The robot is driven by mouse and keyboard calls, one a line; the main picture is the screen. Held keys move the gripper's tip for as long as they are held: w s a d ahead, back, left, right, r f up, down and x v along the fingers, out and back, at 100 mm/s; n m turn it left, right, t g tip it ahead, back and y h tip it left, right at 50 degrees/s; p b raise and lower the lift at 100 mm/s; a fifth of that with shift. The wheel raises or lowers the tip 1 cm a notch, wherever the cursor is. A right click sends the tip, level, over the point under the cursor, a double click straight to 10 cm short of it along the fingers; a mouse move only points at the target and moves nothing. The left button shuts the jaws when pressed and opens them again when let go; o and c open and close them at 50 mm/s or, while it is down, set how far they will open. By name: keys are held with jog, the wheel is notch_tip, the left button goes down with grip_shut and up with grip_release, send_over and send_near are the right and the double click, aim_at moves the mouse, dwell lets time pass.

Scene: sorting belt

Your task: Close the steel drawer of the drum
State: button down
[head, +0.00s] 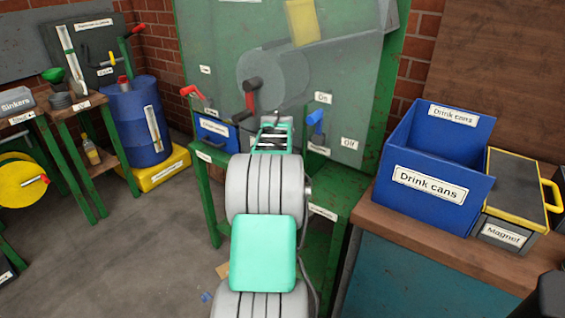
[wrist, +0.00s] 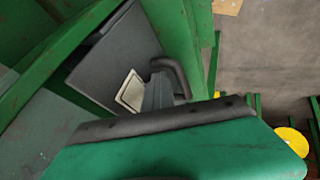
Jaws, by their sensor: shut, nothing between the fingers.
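The drum (head: 275,80) shows through a clear panel on the green machine. My gripper (head: 273,122) reaches to the front of this machine and is shut and empty. In the wrist view, a dark grey drawer-like box (wrist: 112,58) has a pale label plate and a black handle (wrist: 173,72). It looks like the steel drawer, but its label cannot be read. My gripper's grey fingers (wrist: 160,95) are close beside the handle; I cannot tell whether they touch. My arm hides this box in the head view, and how far it stands out is unclear.
A blue drawer (head: 214,134) sits left of my gripper. Red (head: 196,93) and blue (head: 316,121) levers flank it. A bench at right holds a blue drink cans bin (head: 440,185) and a magnet box (head: 515,238). The floor (head: 130,250) at left is mostly clear.

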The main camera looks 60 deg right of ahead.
jog(key=shift+d+r, duration=0.15)
jog(key=shift+d, duration=0.05)
jog(key=shift+r, duration=0.1)
jog(key=shift+s+r, duration=0.1)
jog(key=shift+r, duration=0.05)
jog(key=a+p+v, duration=0.1)
jog(key=p+v, duration=0.2)
jog(key=v, duration=0.7)
jog(key=w+a+r+n+y+p, duration=0.15)
jog(key=w+a+r+p, duration=0.25)
jog(key=a, duration=1)
jog(key=w+a+r+y+p, duration=0.2)
jog(key=w+a+r+p, duration=0.25)
jog(key=a, duration=0.95)
jog(key=s+a+r+y+p, duration=0.1)
jog(key=s+a+p, duration=0.3)
jog(key=a, duration=0.8)
jog(key=s+a+r+g+y+p, duration=0.1)
jog(key=s+a+p, duration=0.3)
jog(key=s+a, duration=0.4)
jog(key=a, duration=0.4)
jog(key=shift+a+n, duration=0.3)
jog(key=shift+n, duration=0.05)
